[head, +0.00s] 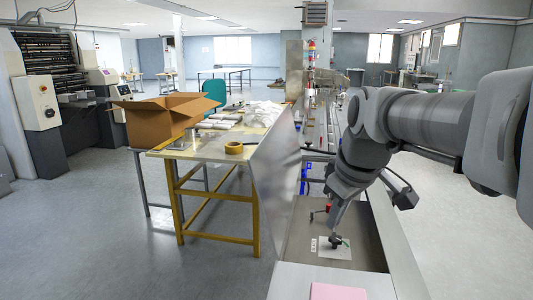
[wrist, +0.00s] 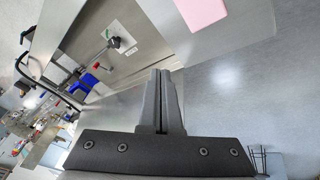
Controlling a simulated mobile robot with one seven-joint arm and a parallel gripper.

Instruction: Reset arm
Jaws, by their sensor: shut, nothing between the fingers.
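My arm comes in from the right in the head view and bends down over the grey machine bed. My gripper (wrist: 162,74) is shut and empty in the wrist view, its two dark fingers side by side. In the head view its slim end (head: 336,217) hangs above a black knob (head: 335,241) on a white label plate. The knob also shows in the wrist view (wrist: 115,43), apart from the fingers. A small lever with a red part (head: 326,208) is beside it.
A pink sheet (head: 337,292) lies at the near end of the machine. A tilted clear panel (head: 277,180) stands along its left side. Left of that is a yellow-legged table (head: 215,145) with a cardboard box (head: 165,118) and a tape roll (head: 234,148). Open floor (head: 110,240) lies at front left.

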